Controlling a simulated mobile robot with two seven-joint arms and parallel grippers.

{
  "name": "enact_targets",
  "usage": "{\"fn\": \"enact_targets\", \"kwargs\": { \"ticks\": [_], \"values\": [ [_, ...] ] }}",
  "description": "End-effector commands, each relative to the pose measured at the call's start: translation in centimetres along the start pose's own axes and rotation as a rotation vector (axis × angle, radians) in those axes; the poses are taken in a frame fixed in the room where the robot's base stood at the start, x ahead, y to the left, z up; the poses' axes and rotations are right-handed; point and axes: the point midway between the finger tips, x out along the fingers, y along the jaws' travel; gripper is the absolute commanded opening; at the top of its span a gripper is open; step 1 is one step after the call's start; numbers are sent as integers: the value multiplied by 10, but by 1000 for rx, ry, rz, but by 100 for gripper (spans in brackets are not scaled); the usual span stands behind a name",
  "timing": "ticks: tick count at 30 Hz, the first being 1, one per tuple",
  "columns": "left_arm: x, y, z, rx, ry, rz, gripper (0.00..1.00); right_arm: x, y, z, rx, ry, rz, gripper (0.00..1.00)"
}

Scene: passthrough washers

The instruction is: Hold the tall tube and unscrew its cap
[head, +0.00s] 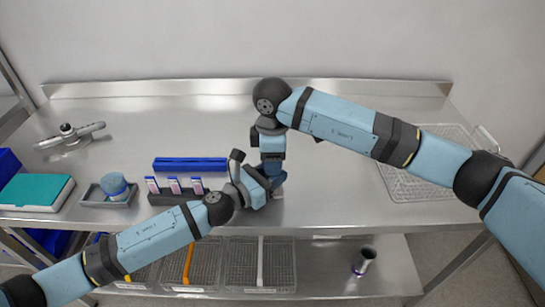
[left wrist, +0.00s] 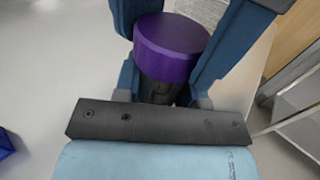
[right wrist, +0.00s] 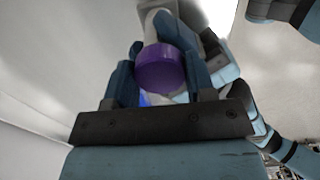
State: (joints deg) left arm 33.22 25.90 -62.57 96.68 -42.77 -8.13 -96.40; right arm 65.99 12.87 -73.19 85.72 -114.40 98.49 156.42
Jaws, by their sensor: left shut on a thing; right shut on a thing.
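The purple cap (left wrist: 172,48) shows large in the left wrist view, between the blue fingers, with a dark part of the tall tube (left wrist: 158,92) below it. Purple also shows between the fingers in the right wrist view (right wrist: 160,68). In the head view my left gripper (head: 262,190) comes in low from the left, shut on the tube. My right gripper (head: 272,172) points down from above, close against the left one, shut on the cap. The grippers hide most of the tube in the head view, and the exact finger contacts are hidden.
A dark rack (head: 175,195) with several small labelled items and a blue block (head: 190,163) stand left of the grippers. A grey tray (head: 92,199) holds a blue round thing. A wire basket (head: 410,185) stands right.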

Motion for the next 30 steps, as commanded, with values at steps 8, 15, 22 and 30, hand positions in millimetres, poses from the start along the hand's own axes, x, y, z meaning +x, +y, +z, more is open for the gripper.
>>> {"fn": "enact_targets", "kwargs": {
  "ticks": [8, 15, 22, 30],
  "values": [
    [0, 0, 0, 0, 0, 0, 0, -2, 1, 0, -474, -2, 3, 22],
    [0, 0, 0, 0, 0, -1, 0, -2, 1, 0, -1019, -2, 2, 22],
    [0, 0, 0, 0, 0, -1, 0, -2, 1, 0, -1539, -2, 1, 22],
    [0, 0, 0, 0, 0, -1, 0, -2, 0, -1, -2146, -3, 1, 22]
  ]
}}
